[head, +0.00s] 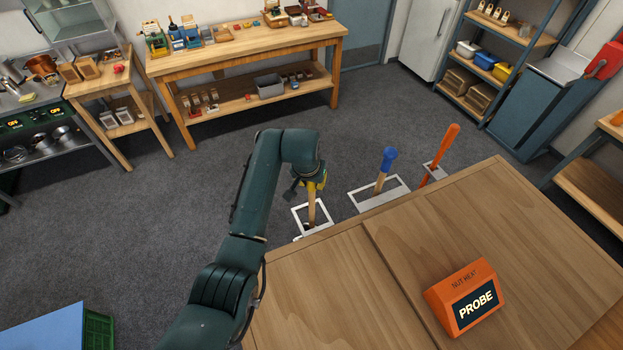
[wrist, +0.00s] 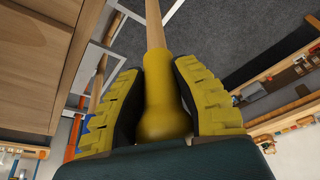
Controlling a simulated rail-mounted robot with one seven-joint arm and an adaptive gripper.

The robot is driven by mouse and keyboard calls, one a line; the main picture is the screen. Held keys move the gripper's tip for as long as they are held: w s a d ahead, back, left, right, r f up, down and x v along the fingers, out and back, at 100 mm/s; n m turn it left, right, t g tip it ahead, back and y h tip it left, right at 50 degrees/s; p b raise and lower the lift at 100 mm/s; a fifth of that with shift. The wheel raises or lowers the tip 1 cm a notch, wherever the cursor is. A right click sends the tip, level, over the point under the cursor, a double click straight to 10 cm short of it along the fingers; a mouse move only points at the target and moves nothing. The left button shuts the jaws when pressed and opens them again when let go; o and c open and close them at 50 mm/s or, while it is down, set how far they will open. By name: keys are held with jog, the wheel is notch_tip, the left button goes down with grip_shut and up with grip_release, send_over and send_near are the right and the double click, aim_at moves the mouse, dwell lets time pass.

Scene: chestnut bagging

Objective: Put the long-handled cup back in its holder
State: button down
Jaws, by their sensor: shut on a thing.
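My gripper (head: 311,185) is shut on the yellow grip of the long-handled cup (head: 312,209) beside the table's far edge. In the wrist view, ridged yellow fingers (wrist: 160,98) press on both sides of the yellow grip (wrist: 162,100), and the pale wooden shaft (wrist: 154,24) runs away from it. In the head view the shaft points down, nearly upright, over a white-framed holder (head: 298,207). The cup end is hidden. I cannot tell whether it is inside the frame or above it.
A blue-topped handle (head: 388,158) and an orange handle (head: 441,150) stand in similar holders to the right. The wooden table (head: 400,260) is close by and carries an orange PROBE box (head: 464,297). Open grey floor (head: 130,220) lies to the left.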

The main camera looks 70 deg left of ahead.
aim_at(311, 190)
jog(key=shift+f+b, duration=0.95)
jog(key=shift+f, duration=0.9)
jog(key=c, duration=0.8)
grip_release()
jog(key=shift+f, duration=0.1)
notch_tip(311, 190, up, 10)
jog(key=p, duration=0.9)
